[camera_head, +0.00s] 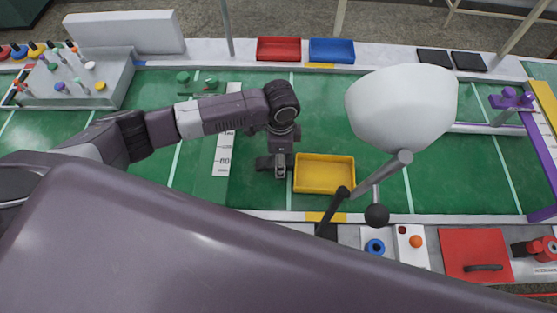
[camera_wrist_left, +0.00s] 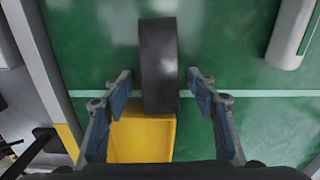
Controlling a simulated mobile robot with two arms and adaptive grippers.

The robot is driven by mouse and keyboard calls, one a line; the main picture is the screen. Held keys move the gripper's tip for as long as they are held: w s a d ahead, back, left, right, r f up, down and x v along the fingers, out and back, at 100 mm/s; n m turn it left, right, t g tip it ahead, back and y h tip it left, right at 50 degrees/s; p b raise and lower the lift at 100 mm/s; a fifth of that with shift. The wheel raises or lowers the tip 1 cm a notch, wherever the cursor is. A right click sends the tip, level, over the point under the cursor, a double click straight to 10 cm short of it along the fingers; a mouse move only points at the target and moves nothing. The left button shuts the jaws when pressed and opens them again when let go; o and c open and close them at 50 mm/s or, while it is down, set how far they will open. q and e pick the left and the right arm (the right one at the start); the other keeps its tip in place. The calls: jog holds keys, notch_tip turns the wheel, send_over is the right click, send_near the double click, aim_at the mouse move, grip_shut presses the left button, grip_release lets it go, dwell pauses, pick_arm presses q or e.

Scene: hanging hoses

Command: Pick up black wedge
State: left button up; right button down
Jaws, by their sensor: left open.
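A dark, smooth slab (camera_wrist_left: 158,60), which looks like the black wedge, lies between the two fingers in the left wrist view. Its lower end overlaps the edge of the yellow tray (camera_wrist_left: 142,140) in that picture. My left gripper (camera_wrist_left: 160,82) is open, with one blue-padded finger on each side of the slab and a visible gap at each. In the head view my left gripper (camera_head: 279,170) points down just left of the yellow tray (camera_head: 324,188). The wedge is mostly hidden there by the gripper. My right gripper is not in view.
A red tray (camera_head: 279,49) and a blue tray (camera_head: 332,50) stand at the back. A white rounded body (camera_head: 403,105) on a grey rod hangs over the right middle. A white wall (camera_head: 275,214) edges the green board in front. Green floor left of the gripper is partly clear.

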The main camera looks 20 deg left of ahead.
pick_arm(q)
jog(key=c, duration=1.3)
jog(key=shift+r, duration=0.2)
